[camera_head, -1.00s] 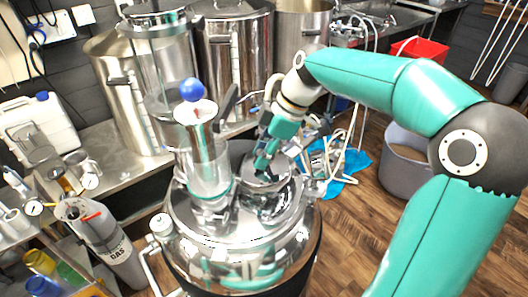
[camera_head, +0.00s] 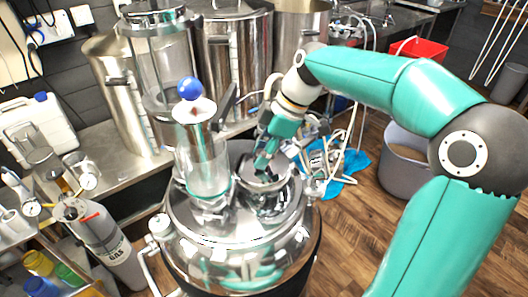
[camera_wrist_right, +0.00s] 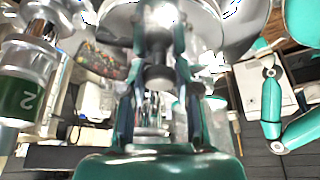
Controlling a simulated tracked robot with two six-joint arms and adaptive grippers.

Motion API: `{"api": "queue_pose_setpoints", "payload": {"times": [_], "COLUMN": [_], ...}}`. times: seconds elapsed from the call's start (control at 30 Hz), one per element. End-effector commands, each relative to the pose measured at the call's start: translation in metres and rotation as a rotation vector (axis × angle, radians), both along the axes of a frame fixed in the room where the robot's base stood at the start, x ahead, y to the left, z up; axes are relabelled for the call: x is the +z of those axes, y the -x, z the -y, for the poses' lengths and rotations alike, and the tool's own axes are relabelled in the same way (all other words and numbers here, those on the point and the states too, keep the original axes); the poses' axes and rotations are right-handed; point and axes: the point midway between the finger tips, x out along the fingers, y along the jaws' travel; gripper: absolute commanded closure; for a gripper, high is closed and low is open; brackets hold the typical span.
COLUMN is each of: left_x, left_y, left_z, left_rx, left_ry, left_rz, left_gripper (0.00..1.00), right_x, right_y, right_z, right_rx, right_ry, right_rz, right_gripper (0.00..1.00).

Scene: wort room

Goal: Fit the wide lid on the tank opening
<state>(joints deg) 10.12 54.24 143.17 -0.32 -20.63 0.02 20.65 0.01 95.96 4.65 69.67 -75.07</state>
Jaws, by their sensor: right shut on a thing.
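The shiny steel tank (camera_head: 240,255) stands in the middle of the head view, with its opening on the right of its domed top. My right gripper (camera_head: 263,160) is above that opening, pointing down. In the right wrist view its fingers (camera_wrist_right: 159,75) are shut on the dark knob of the wide lid (camera_wrist_right: 205,22). The lid, a shiny steel disc, also shows under the gripper in the head view (camera_head: 252,178). It is at the opening, but reflections and the gripper hide the rim, so I cannot tell whether it is seated. My left gripper is not in view.
A clear cylinder (camera_head: 207,172) with a steel top and blue ball stands on the tank, left of the lid. Large steel pots (camera_head: 238,60) stand behind on a bench. A grey gas bottle (camera_head: 110,240) is at left, a grey bin (camera_head: 403,175) at right.

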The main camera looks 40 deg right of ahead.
Motion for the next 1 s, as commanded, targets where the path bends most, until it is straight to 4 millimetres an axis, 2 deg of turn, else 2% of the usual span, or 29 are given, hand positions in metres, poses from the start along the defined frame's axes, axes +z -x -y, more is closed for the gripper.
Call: {"api": "queue_pose_setpoints", "payload": {"times": [0.7, 0.73, 0.77, 1.0], "left_x": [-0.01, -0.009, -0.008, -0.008], "left_y": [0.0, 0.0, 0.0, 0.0], "left_z": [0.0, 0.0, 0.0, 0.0], "left_rx": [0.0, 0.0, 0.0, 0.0], "left_ry": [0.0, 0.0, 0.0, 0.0], "left_rz": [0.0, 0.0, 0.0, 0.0], "left_gripper": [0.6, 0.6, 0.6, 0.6], "right_x": [-0.01, -0.009, -0.009, -0.009], "right_y": [0.0, 0.0, 0.0, 0.001], "right_z": [0.0, 0.0, 0.0, 0.001], "right_rx": [-0.001, -0.002, -0.001, -0.001], "right_ry": [0.0, 0.0, 0.0, 0.0], "right_rz": [0.001, 0.002, 0.001, 0.0], "right_gripper": [1.0, 0.65, 0.6, 0.58]}}
